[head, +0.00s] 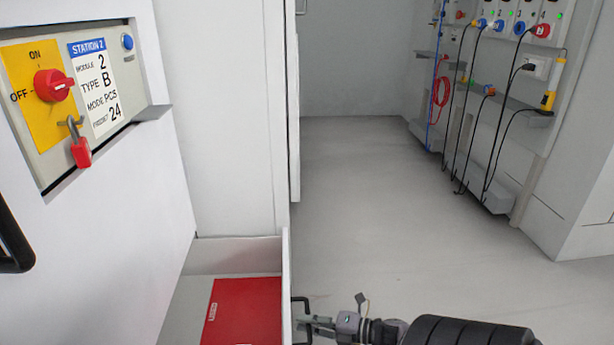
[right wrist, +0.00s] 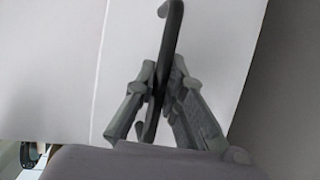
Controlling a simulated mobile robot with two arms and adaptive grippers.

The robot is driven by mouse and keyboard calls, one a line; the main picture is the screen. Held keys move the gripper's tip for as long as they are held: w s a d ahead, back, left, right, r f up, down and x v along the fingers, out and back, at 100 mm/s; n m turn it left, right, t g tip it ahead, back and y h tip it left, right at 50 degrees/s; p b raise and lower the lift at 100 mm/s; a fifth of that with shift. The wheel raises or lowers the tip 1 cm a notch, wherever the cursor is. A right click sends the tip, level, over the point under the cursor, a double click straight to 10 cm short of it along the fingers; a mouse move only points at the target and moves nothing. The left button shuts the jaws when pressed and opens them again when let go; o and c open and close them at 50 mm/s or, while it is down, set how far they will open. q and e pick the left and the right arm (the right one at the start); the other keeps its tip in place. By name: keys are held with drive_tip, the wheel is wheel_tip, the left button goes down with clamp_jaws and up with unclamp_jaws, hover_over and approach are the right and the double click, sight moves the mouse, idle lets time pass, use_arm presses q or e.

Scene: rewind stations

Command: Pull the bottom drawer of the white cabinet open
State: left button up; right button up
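The white cabinet (head: 225,110) stands at the left in the head view. Its bottom drawer (head: 235,243) is pulled out, and I can see inside it. A flat red thing (head: 243,308) lies in the drawer. The drawer's dark handle (head: 302,303) is on the outer face of its front panel. My right gripper (head: 312,326) is at this handle. In the right wrist view the handle (right wrist: 172,30) runs between the two fingers of my right gripper (right wrist: 163,75), which look closed on it. My left gripper is not in view.
A control panel (head: 75,95) with a red switch and a red padlock (head: 81,150) is at upper left. A dark bar handle (head: 14,245) is at the left edge. A wall rack (head: 500,90) with cables is at right. The grey floor (head: 390,220) between is clear.

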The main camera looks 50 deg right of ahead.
drive_tip(key=o, duration=0.5)
drive_tip(key=v, duration=1.2)
idle(0.4)
